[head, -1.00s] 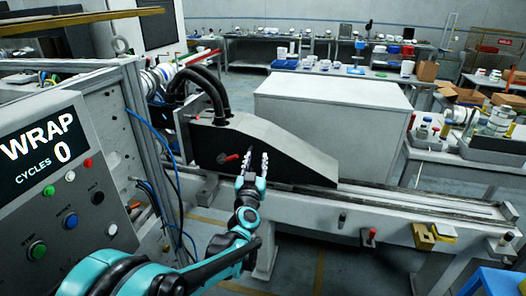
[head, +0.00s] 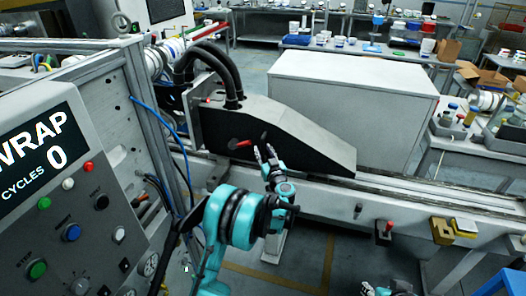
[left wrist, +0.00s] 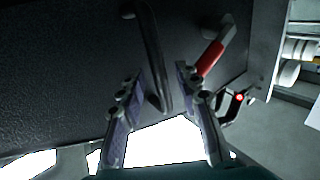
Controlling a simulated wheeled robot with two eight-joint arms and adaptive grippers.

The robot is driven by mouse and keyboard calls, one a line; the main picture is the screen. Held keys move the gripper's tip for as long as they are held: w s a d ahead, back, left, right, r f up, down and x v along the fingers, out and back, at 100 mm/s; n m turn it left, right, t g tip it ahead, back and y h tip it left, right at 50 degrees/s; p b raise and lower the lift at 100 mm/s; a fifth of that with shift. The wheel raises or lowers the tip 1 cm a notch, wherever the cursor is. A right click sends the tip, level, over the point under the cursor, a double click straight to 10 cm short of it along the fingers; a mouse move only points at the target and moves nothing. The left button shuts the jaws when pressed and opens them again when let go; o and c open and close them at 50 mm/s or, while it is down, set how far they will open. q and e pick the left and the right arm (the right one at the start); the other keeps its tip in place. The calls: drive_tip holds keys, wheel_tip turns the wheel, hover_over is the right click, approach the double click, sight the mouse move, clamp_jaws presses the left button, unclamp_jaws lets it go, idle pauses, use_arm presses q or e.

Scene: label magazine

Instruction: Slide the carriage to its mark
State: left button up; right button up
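The carriage (head: 300,139) is a dark wedge with a grey sloping top, at the left part of the long rail (head: 480,199). A red lever (head: 240,144) and a dark bar handle (head: 264,136) are on its front face. My left gripper (head: 265,153) is at this face, just below the handle. In the left wrist view its fingers (left wrist: 160,88) are spread, with the black bar handle (left wrist: 152,45) between them and no clear grip on it. The red lever (left wrist: 212,58) is beside the right finger. Part of my right arm (head: 388,290) shows at the bottom edge; its fingers are unclear.
The control panel (head: 55,190) reads WRAP, CYCLES 0, and stands at the left. A blue cable (head: 158,124) hangs beside it. Black hoses (head: 212,62) reach the carriage's left end. Yellow blocks (head: 441,231) and a red knob (head: 386,228) are on the rail's front. The rail right of the carriage looks clear.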

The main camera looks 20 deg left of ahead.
use_arm(q)
drive_tip(key=shift+w+a, duration=0.4)
drive_tip(key=shift+w, duration=0.2)
drive_tip(key=shift+r, duration=0.1)
clamp_jaws()
drive_tip(key=shift+d, duration=0.1)
